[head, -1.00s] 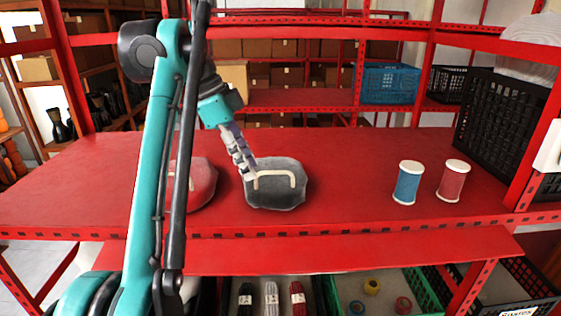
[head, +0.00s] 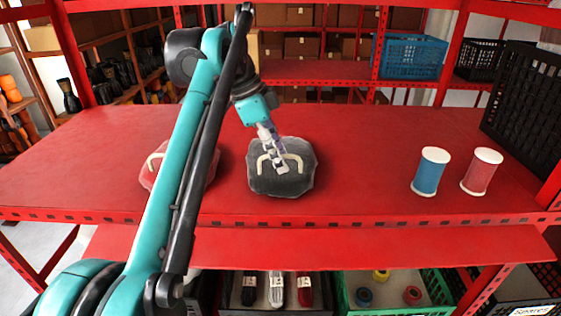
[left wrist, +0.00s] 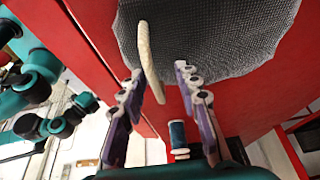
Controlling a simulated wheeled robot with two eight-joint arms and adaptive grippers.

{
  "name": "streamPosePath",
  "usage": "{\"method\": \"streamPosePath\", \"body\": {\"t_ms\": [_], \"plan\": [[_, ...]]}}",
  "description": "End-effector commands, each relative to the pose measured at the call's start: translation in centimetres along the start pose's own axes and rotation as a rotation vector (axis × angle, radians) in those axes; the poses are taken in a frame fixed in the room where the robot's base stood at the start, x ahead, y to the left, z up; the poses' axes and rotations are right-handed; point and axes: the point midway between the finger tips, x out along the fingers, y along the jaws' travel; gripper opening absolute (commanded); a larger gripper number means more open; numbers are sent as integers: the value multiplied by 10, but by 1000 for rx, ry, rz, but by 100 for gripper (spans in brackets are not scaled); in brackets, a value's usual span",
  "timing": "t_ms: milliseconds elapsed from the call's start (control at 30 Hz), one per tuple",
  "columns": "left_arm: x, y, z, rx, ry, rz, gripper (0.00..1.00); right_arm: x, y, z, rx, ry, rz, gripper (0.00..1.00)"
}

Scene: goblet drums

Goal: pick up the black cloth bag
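The black cloth bag (head: 281,182) lies on the red shelf, with a cream handle on its upper side. It fills the top of the left wrist view (left wrist: 215,30), where the handle (left wrist: 148,60) shows large. My left gripper (head: 277,164) is at the handle in the head view. In the left wrist view its two purple-and-grey fingers (left wrist: 160,82) are apart, with the lower part of the handle between them. I cannot tell whether a finger touches the handle or the cloth. My right gripper is not in view.
A red cloth bag (head: 152,172) lies to the left, partly behind my left arm. A blue spool (head: 430,172) and a red spool (head: 481,172) stand at the right. A black crate (head: 520,95) is at the far right. The shelf between bag and spools is clear.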

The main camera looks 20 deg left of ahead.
Motion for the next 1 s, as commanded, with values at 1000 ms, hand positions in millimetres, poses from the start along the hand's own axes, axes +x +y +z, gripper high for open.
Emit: {"method": "streamPosePath", "body": {"t_ms": [1000], "plan": [[-8,0,-4,0,0,0,0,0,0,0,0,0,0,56]]}}
